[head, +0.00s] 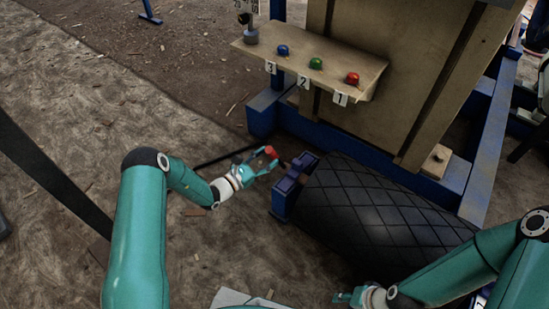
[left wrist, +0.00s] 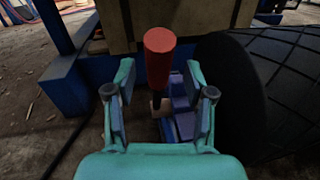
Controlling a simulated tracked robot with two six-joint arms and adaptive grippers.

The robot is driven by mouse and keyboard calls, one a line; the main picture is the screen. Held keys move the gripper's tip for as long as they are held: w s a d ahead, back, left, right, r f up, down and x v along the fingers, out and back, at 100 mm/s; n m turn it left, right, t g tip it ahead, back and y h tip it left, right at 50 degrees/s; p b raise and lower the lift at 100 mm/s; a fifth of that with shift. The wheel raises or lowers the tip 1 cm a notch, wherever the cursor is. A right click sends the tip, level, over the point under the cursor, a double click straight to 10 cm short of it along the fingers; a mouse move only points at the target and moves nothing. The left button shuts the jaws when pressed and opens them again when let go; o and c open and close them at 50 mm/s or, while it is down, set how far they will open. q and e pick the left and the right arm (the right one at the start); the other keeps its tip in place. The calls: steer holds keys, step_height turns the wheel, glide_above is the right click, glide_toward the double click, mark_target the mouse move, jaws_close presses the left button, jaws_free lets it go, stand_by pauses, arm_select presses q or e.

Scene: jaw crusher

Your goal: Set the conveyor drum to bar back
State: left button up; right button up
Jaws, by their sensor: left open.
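The conveyor drum (head: 385,215) is a black roller with a diamond-pattern surface, lying beside the blue frame. Its curved side also fills the right of the left wrist view (left wrist: 285,90). A bar with a red grip (head: 271,152) stands by the blue bearing block (head: 293,186) at the drum's left end. In the left wrist view the red grip (left wrist: 159,58) rises between the fingers of my left gripper (head: 262,165), with gaps on both sides. My left gripper is open around or just before the grip. My right gripper (head: 346,297) is low in front of the drum, its jaw opening unclear.
A wooden panel (head: 318,62) above carries blue, green and red buttons numbered 3, 2 and 1. Blue frame beams (head: 492,145) stand behind and right of the drum. A dark cable or rod lies on the ground. Bare dirt is free on the left.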

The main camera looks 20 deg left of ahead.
arm_select(q)
steer(key=shift+x, duration=1.35)
steer(key=shift+c, duration=0.4)
